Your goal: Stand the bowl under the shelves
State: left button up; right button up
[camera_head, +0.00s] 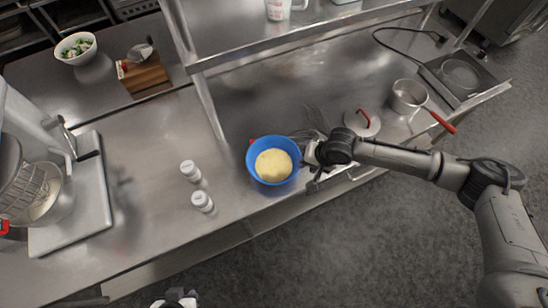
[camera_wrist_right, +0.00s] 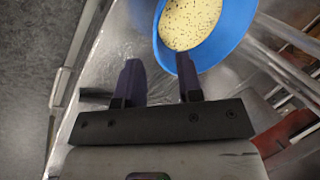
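A blue bowl (camera_head: 251,166) with pale yellow, dark-speckled contents stands upright near the front edge of the steel counter. It also shows at the top of the right wrist view (camera_wrist_right: 238,22). My right gripper (camera_head: 309,154) is at the bowl's right side in the head view. In the wrist view its two fingers (camera_wrist_right: 158,65) are apart; one overlaps the bowl's edge, and I cannot tell if it touches. The shelves (camera_head: 290,46) rise over the counter behind the bowl. Part of my left gripper (camera_head: 176,299) shows at the bottom edge; its fingers are unclear.
Two white shakers (camera_head: 196,186) stand left of the bowl. A lid with a red handle (camera_head: 362,122), a saucepan (camera_head: 408,97) and a hot plate (camera_head: 460,75) are to the right. A mixer (camera_head: 30,170) stands far left. The counter under the shelf (camera_head: 270,95) looks mostly clear.

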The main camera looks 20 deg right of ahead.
jog(key=d+r, duration=0.1)
jog(key=m, duration=0.1)
send_near(289, 172)
jog(key=x, duration=0.6)
jog(key=shift+p, duration=0.3)
jog(key=shift+c, duration=0.2)
grip_shut()
jog(key=shift+r, duration=0.1)
